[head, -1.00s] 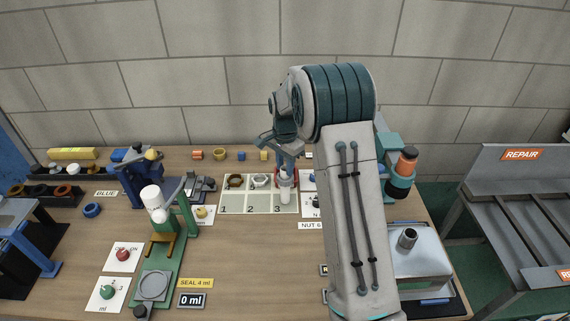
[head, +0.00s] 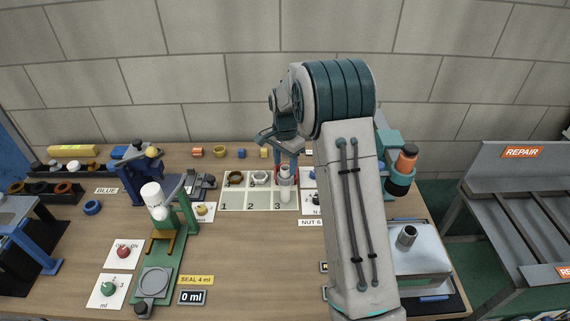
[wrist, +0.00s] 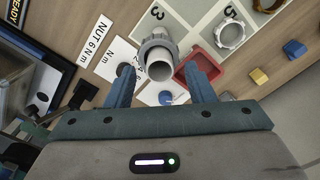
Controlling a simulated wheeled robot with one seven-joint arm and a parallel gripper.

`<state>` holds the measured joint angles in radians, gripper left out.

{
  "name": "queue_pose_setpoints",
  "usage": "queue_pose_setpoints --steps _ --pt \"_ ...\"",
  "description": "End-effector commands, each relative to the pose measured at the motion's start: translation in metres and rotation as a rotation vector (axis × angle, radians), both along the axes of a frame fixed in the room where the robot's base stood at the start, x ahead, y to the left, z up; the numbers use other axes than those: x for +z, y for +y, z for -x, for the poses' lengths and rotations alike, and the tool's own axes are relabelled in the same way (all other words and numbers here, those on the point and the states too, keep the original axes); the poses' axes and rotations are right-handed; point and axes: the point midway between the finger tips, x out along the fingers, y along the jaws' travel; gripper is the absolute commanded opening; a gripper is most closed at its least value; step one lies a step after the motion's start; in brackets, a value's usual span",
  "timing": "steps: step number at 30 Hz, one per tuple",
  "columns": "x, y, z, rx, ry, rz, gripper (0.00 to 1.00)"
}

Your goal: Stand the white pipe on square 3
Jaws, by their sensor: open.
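The white pipe (head: 285,190) stands upright on the pale mat at square 3 (head: 277,207), behind the printed number. In the wrist view the pipe (wrist: 159,68) shows its open end, with a grey collar around it. My gripper (wrist: 160,72) is open, with its two blue fingers on either side of the pipe and visible gaps between. In the head view my gripper (head: 286,155) is above and behind the pipe, partly hidden by my arm. I cannot tell its exact height over the pipe.
A red tray (wrist: 197,72) lies close beside the pipe. A green stand (head: 187,215) is left of the mat. Bare table lies in front of the mat.

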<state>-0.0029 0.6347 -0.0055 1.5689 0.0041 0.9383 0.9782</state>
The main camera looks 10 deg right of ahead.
Motion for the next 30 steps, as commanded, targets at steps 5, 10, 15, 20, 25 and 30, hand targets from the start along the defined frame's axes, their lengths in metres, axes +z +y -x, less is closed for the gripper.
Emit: queue_pose_setpoints --steps 5,10,15,20,25,30 --pt "0.035 0.0 -0.001 0.0 -0.006 0.0 0.49" --pt "0.073 0.0 -0.001 0.001 -0.006 0.0 0.49" --pt "0.1 0.0 -0.001 0.001 -0.004 0.0 0.49" --pt "0.113 0.0 0.002 0.006 -0.003 -0.001 0.49" --pt "0.134 0.0 0.027 0.081 -0.031 -0.002 0.49" --pt "0.16 0.0 0.079 0.24 -0.083 0.003 0.49"
